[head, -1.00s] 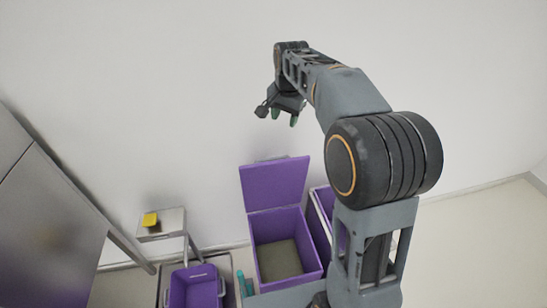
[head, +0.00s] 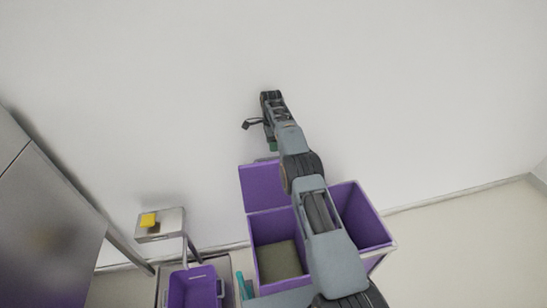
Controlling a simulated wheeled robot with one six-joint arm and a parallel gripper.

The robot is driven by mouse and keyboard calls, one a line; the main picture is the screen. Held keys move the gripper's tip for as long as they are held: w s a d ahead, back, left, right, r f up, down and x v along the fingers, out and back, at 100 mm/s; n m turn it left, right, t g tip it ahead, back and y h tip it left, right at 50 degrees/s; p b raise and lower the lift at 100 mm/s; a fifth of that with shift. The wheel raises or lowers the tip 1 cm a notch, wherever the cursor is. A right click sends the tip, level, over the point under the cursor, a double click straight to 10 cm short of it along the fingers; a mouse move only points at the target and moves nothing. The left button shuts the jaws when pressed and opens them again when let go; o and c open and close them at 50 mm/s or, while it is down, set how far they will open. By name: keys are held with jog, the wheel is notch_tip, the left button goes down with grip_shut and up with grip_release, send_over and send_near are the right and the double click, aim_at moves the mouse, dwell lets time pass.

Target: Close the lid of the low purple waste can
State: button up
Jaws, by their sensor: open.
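The low purple waste can (head: 254,228) stands open against the wall, below the middle of the head view. Its purple lid (head: 258,187) is raised and stands upright at the back of the can, near the wall. The inside shows a grey-brown bottom. My gripper (head: 272,147) is above and behind the top edge of the lid, near the wall, with its green-tipped fingers pointing down. It is open and holds nothing that I can see. My arm covers the right part of the lid and can.
A second purple bin (head: 362,215), open at the top, stands right of the can, partly behind my arm. At left are a purple basket (head: 193,287) on a cart and a small shelf (head: 172,222) with a yellow item (head: 149,220). Floor at right is clear.

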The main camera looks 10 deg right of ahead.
jog(key=shift+s+f+b, duration=0.15)
jog(key=shift+f+b, duration=0.2)
jog(key=shift+f, duration=0.6)
jog(key=shift+s+f+p, duration=0.15)
jog(key=shift+f+p, duration=0.15)
jog(key=shift+f, duration=0.85)
jog(key=shift+s+f+p, duration=0.1)
jog(key=shift+f+p, duration=0.2)
jog(key=shift+f, duration=0.85)
grip_shut()
